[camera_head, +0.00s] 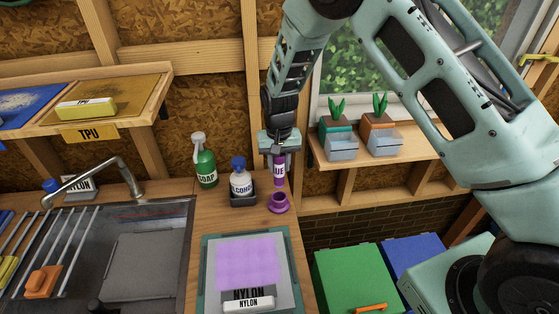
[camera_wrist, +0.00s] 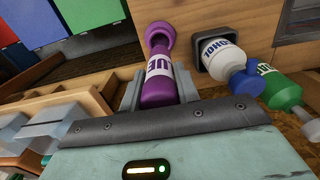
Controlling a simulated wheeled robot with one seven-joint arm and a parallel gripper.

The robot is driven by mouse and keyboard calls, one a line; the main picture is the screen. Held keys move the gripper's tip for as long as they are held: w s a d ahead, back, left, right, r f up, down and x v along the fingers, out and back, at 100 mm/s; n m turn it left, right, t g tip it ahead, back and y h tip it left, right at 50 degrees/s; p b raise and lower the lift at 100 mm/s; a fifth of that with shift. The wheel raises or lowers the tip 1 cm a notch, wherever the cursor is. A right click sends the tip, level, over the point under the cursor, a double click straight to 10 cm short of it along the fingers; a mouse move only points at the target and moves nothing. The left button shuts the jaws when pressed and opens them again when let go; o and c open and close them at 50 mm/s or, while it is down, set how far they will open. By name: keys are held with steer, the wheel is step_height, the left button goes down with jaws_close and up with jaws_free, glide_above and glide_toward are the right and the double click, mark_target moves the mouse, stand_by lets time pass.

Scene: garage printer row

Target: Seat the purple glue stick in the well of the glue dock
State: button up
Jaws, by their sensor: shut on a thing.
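The purple glue stick (camera_head: 280,174) is held upright in my gripper (camera_head: 279,152), label partly showing. The purple glue dock (camera_head: 279,203) stands on the wooden counter, lower in the head view than the stick, with a small gap between them in the picture. In the wrist view my gripper (camera_wrist: 158,92) is shut around the glue stick (camera_wrist: 157,74), and the dock (camera_wrist: 160,32) shows just past the stick's far end. The stick is apart from the dock in the head view. The stick's end partly hides the well in the wrist view.
A blue-capped alcohol bottle (camera_head: 240,180) in a dark holder (camera_head: 243,201) and a green soap bottle (camera_head: 204,163) stand left of the dock. A printer bed with a purple sheet (camera_head: 248,262) lies in front. The counter's right edge is close to the dock.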

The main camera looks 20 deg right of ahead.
mark_target(279, 179)
steer(key=shift+f+b, duration=1.7)
steer(key=shift+f, duration=1.45)
steer(key=o, duration=1.1)
steer(key=shift+c, duration=0.2)
